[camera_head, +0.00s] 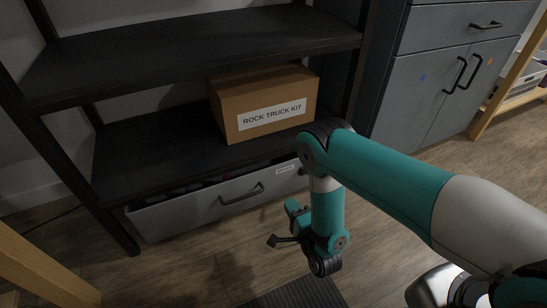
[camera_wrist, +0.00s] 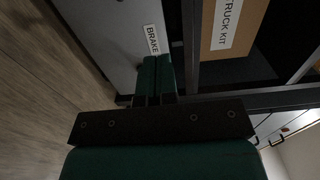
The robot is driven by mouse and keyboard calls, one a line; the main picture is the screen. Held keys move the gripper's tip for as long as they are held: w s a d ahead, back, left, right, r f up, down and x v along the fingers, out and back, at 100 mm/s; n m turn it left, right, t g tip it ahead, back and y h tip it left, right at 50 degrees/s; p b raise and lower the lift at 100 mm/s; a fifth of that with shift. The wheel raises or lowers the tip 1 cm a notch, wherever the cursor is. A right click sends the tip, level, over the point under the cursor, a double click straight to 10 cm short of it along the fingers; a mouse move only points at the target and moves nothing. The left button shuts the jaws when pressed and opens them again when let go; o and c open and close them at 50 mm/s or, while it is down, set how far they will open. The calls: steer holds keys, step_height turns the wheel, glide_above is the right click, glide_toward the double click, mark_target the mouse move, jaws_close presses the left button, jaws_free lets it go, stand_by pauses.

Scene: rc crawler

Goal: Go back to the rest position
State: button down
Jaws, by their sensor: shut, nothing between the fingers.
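My gripper (camera_wrist: 157,65) is shut and empty, its two green fingers side by side in the wrist view. In the head view my gripper (camera_head: 292,206) hangs low on the bent teal arm, in front of the grey drawer (camera_head: 185,212) under the shelf. In the wrist view the fingers point towards the drawer front (camera_wrist: 105,30) and its white label (camera_wrist: 152,40), which reads "BRAKE" as far as it shows. I cannot tell the exact gap to the drawer.
A cardboard box (camera_head: 232,119) labelled "ROCK TRUCK KIT" stands on the black shelf unit (camera_head: 140,160). The drawer below is partly open, with small dark items along its top. A grey cabinet (camera_head: 420,95) stands at right. A dark ribbed mat (camera_head: 300,293) lies on the wooden floor.

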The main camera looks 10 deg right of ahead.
steer(key=w+a+r+n+g+y+p, duration=0.1)
steer(key=w+a+r+n+g+p, duration=0.2)
steer(key=r, duration=0.9)
steer(key=w+a+r+n+g+y+p, duration=0.1)
steer(key=w+a+r+n+g, duration=0.35)
steer(key=r, duration=0.75)
steer(key=s+d+r+n+g+p, duration=0.35)
steer(key=s+r+n+g, duration=0.55)
steer(key=s+r, duration=1.05)
steer(key=s+d+r+n+h+p, duration=0.1)
steer(key=s+d+r+n, duration=0.15)
steer(key=s, duration=0.25)
steer(key=s+d+r+n+h+p, duration=0.1)
steer(key=s+d+r+n, duration=0.15)
steer(key=s, duration=0.25)
step_height(320, 180, up, 38)
steer(key=s+p, duration=0.1)
steer(key=p, duration=3.6)
steer(key=shift+a+r+n+g+p, duration=0.25)
steer(key=shift+n+g+p, duration=0.1)
steer(key=shift+g, duration=0.1)
steer(key=shift+f, duration=0.1)
